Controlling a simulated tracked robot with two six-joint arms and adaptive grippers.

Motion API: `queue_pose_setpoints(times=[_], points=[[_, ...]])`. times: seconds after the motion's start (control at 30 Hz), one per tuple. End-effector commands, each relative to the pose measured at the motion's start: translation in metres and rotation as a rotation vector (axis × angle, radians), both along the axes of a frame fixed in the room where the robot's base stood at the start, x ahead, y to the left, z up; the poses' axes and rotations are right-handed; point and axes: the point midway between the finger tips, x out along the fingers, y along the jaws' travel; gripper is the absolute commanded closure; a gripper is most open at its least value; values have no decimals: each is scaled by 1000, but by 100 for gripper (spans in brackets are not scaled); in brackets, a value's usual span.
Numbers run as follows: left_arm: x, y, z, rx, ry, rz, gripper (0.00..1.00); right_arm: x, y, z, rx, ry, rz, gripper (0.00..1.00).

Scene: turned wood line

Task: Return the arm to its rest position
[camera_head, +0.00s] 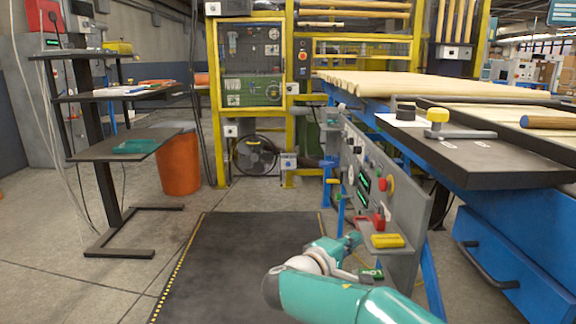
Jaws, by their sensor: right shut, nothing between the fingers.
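My right arm comes in from the bottom right as a thick teal link with a white joint. My right gripper (353,239) is small and partly hidden behind my own wrist, in front of the grey control panel (408,205). It is shut and empty. It looks close to the panel's lower edge, but I cannot tell whether it touches. My left arm and gripper are not in view.
A blue machine bench with pale wooden rods (430,88) stands on the right. A dark floor mat (225,265) lies clear ahead. An orange bin (179,165) and a black shelf stand (105,148) stand left. A yellow-framed cabinet (252,62) stands behind.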

Motion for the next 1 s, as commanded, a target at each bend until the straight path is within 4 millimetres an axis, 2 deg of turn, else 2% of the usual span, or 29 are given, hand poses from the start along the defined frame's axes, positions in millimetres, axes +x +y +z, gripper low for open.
queue_pose_setpoints(times=[0.03, 0.27, 0.37, 0.47, 0.57, 0.63, 0.73, 0.8, 0.87, 0.9, 1.0], points=[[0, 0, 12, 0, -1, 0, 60, 1, -3, -7, 15, 51, 7, 100], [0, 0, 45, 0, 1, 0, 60, -9, -11, -67, 126, 295, 42, 100], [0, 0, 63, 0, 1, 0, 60, -23, -14, -99, 200, 422, 54, 100], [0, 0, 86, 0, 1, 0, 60, -47, -16, -131, 304, 566, 61, 100], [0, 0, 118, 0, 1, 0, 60, -87, -14, -164, 458, 733, 57, 100], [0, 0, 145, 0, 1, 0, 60, -127, -9, -183, 608, 854, 40, 100], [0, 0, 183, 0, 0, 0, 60, -187, 5, -197, 854, 984, -10, 100], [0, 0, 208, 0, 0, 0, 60, -227, 17, -196, 1033, 1034, -67, 100], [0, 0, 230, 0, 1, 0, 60, -256, 27, -189, 1182, 1049, -128, 100], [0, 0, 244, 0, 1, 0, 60, -273, 34, -181, 1279, 1045, -173, 100], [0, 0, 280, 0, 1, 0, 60, -308, 44, -158, 1497, 985, -311, 100]])
